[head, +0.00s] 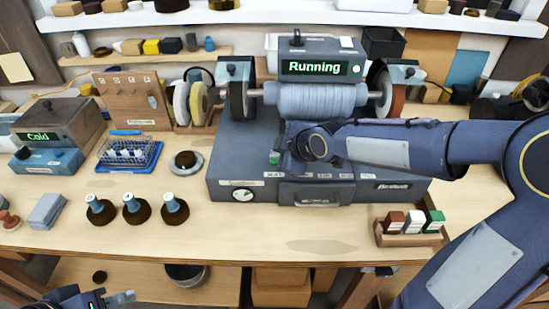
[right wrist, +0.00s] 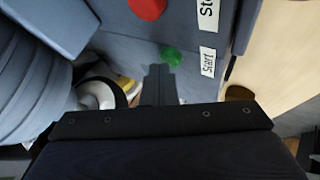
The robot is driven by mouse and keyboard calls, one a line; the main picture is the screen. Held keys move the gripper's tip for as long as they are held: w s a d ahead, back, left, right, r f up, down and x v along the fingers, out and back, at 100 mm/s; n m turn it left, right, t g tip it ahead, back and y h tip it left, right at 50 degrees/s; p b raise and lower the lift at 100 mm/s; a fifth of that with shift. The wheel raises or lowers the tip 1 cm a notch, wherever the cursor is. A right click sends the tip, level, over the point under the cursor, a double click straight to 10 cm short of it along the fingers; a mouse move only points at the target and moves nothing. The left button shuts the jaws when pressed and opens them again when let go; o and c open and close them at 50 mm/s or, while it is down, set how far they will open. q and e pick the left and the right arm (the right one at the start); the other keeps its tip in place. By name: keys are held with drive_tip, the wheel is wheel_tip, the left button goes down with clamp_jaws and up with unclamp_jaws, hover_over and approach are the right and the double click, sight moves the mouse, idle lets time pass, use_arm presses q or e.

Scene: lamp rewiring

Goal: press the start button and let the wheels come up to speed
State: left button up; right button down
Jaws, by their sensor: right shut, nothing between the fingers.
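The grinding machine (head: 225,170) stands mid-table with a wheel at each end of its shaft, a left one (head: 237,98) and a right one (head: 388,92). Its display (head: 314,67) reads "Running" in green. The green start button (right wrist: 171,56), beside a "Start" label, shows in the right wrist view and at the machine's front in the head view (head: 274,158). My right gripper (right wrist: 160,70) is shut and empty, its tips at or just short of the green button; contact is unclear. My left gripper (head: 108,299) is low at the left, its jaws unclear.
A red button (right wrist: 147,8) sits near the green one. Left of the machine are spare wheels (head: 190,103), a blue tray (head: 130,154), several dark bottles (head: 136,211) and a box reading "Cold" (head: 58,120). A block holder (head: 410,236) stands at front right. The front middle table is clear.

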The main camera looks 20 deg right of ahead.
drive_tip(key=shift+r+p, duration=0.55)
drive_tip(key=shift+r, duration=0.3)
wheel_tip(320, 180, up, 5)
drive_tip(key=p, duration=0.4)
idle(0.5)
drive_tip(key=s+d+m+g, duration=0.1)
drive_tip(key=s+d+m, duration=0.1)
drive_tip(key=s+m, duration=0.6)
drive_tip(key=s+d+f+m+g, duration=0.1)
drive_tip(key=s+d+m, duration=0.2)
drive_tip(key=s+m, duration=0.5)
drive_tip(key=s, duration=1.1)
drive_tip(key=shift+f+g, duration=0.25)
drive_tip(key=shift+g, duration=0.05)
